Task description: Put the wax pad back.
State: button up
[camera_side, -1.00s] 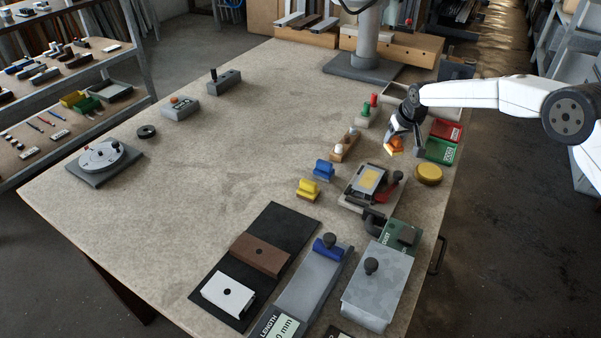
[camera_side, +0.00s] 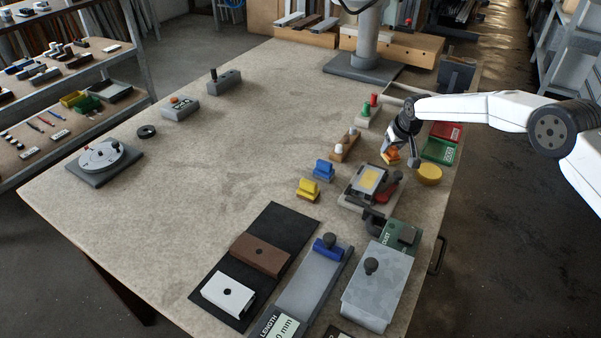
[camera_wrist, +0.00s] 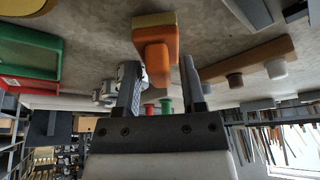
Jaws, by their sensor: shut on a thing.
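The wax pad appears to be the orange block with a pale yellow face (camera_side: 391,157). In the wrist view it (camera_wrist: 157,50) shows a narrow orange grip between my fingers and a wider part beyond. My gripper (camera_side: 401,154) is shut on that grip and holds the pad low over the right side of the bench. I cannot tell whether the pad touches the bench. A round yellow tin (camera_side: 429,174) stands just to the right of it. The gripper's fingers (camera_wrist: 160,85) hide part of the pad.
A wooden rack with pale knobs (camera_side: 344,145) is to the left. A red-handled clamp plate with a yellow patch (camera_side: 365,182) stands in front. Green (camera_side: 440,150) and red (camera_side: 446,131) bins are at the right edge. Blue (camera_side: 323,170) and yellow (camera_side: 307,189) blocks stand left. The bench's middle is clear.

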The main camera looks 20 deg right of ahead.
jog(key=shift+f, duration=0.1)
jog(key=o, duration=1.1)
jog(key=shift+v, duration=6.1)
jog(key=shift+w, duration=0.1)
